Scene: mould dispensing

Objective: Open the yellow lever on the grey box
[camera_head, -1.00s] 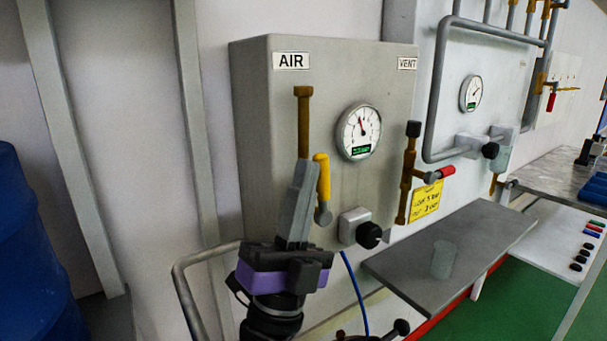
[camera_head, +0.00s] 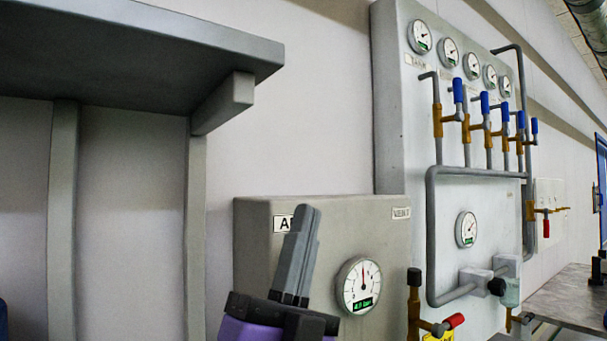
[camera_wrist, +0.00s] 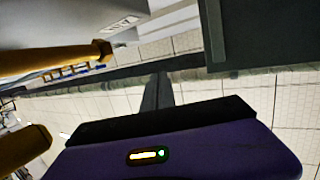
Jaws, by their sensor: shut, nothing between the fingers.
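The grey box (camera_head: 262,235) stands at the lower middle of the head view, with a round gauge (camera_head: 360,286) on its front. My gripper (camera_head: 308,212) points up in front of the box's left part, its fingers together and empty, covering part of the AIR label. The yellow lever does not show in the head view. In the wrist view, a brass-yellow pipe (camera_wrist: 60,60) with a capped end reaches in beside the AIR label. A rounded yellow end (camera_wrist: 25,148) at lower left looks like the lever. My gripper's fingers (camera_wrist: 157,92) are apart from both.
Right of the box is a brass valve with a red handle (camera_head: 453,321). A grey panel (camera_head: 410,150) with gauges and several blue-handled valves (camera_head: 458,90) rises behind. A dark shelf (camera_head: 130,45) overhangs at upper left.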

